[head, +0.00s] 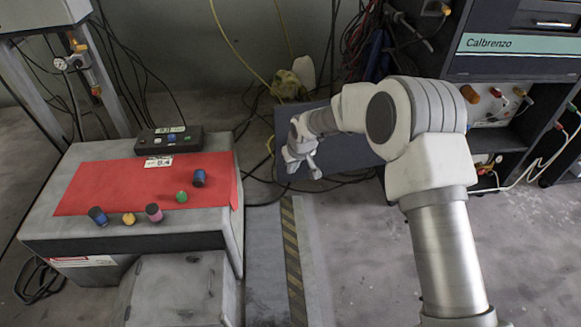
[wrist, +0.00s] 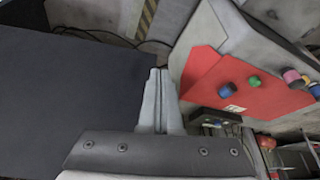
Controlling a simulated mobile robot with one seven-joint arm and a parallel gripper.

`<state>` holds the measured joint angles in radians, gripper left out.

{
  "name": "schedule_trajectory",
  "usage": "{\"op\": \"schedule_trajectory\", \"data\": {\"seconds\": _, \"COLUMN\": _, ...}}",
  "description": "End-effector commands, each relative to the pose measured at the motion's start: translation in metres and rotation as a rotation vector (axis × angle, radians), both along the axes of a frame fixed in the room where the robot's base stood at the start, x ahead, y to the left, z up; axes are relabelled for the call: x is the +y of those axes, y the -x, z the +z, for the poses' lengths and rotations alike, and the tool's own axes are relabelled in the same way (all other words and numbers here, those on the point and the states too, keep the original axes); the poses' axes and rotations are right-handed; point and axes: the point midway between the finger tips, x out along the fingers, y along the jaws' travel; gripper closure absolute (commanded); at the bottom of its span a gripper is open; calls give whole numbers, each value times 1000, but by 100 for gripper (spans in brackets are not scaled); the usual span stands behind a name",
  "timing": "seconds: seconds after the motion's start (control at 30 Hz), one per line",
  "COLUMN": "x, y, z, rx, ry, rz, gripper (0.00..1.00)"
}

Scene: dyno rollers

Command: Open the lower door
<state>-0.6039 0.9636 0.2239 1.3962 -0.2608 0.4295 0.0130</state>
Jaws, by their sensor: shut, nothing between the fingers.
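A dark blue-grey panel (head: 350,152), which looks like the lower door, stands out to the left of the dark rack (head: 510,67). Its right end and hinge side are hidden behind my arm. Behind my arm, the rack's lower compartment (head: 505,143) is open, with cables and fittings showing. My gripper (head: 303,168) is in front of the panel's left part. In the wrist view, my gripper (wrist: 160,72) has its fingers together and empty, beside the large dark panel (wrist: 65,95). I cannot tell whether they touch.
A grey roller unit (head: 130,235) with a red top stands at left, carrying several small coloured cylinders and a black control box (head: 169,140). Cables and hoses lie on the floor behind the panel. A striped floor strip (head: 292,255) runs between the unit and my arm.

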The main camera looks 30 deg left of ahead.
Motion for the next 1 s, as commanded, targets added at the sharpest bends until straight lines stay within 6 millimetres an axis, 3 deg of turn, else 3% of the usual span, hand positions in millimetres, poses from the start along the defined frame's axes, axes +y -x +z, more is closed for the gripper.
{"op": "schedule_trajectory", "data": {"seconds": 0.07, "x": -2, "y": 0, "z": 0, "rx": 0, "ry": 0, "rz": -1, "gripper": 100}}
{"op": "schedule_trajectory", "data": {"seconds": 0.1, "x": -5, "y": 2, "z": 18, "rx": -4, "ry": -2, "rz": -2, "gripper": 100}}
{"op": "schedule_trajectory", "data": {"seconds": 0.2, "x": -12, "y": 9, "z": 41, "rx": -3, "ry": -1, "rz": -2, "gripper": 100}}
{"op": "schedule_trajectory", "data": {"seconds": 0.4, "x": -22, "y": 20, "z": 75, "rx": 0, "ry": -1, "rz": -1, "gripper": 100}}
{"op": "schedule_trajectory", "data": {"seconds": 0.6, "x": -27, "y": 25, "z": 91, "rx": 0, "ry": 0, "rz": 0, "gripper": 100}}
{"op": "schedule_trajectory", "data": {"seconds": 0.83, "x": -30, "y": 26, "z": 95, "rx": -1, "ry": 0, "rz": -3, "gripper": 100}}
{"op": "schedule_trajectory", "data": {"seconds": 1.0, "x": -59, "y": 17, "z": 126, "rx": -21, "ry": 10, "rz": -47, "gripper": 100}}
